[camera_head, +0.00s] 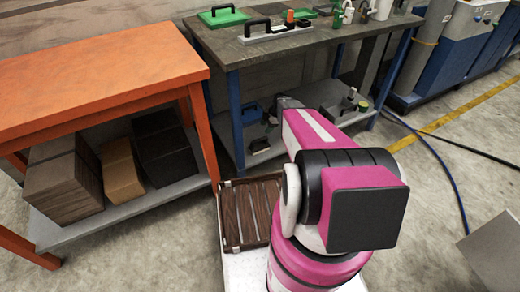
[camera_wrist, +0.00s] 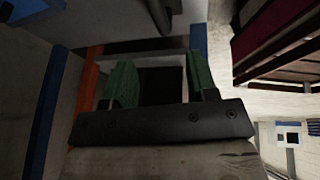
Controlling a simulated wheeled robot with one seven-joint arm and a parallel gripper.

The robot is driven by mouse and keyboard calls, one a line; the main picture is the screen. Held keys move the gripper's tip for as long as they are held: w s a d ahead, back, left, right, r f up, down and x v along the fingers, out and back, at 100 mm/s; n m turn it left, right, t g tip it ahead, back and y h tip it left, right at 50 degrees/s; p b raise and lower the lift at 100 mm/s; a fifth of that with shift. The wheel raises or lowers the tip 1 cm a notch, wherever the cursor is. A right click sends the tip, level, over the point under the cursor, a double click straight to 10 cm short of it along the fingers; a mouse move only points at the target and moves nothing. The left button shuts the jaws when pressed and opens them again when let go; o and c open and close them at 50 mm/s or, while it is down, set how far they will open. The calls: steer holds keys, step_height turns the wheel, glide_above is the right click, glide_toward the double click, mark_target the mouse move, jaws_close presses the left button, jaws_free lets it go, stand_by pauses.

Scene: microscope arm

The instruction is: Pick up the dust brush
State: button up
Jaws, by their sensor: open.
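I cannot pick out the dust brush for certain. Small tools lie on the lower shelf (camera_head: 300,125) of the grey bench: a blue piece (camera_head: 251,113), a dark low piece with a pale base (camera_head: 258,146), and dark and green pieces (camera_head: 350,102) further right. My magenta and black arm reaches toward this shelf and hides part of it. In the wrist view my gripper (camera_wrist: 161,65) has its two green fingers apart, with a dark area and no held object between them. In the head view the fingers are not clear.
The bench top (camera_head: 300,45) holds a green float (camera_head: 222,16), a black-handled tool (camera_head: 275,33) and several bottles. An orange table (camera_head: 100,75) with boxes beneath stands left. A slatted wooden crate (camera_head: 250,215) is beside my arm. Blue cable lies on the floor at right.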

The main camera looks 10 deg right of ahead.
mark_target(260, 140)
steer(key=shift+n, duration=0.6)
steer(key=x, duration=0.7)
steer(key=d+x, duration=0.1)
steer(key=x, duration=0.3)
steer(key=shift+w+a+f, duration=0.1)
steer(key=shift+w+f, duration=0.05)
steer(key=shift+f, duration=0.45)
jaws_close()
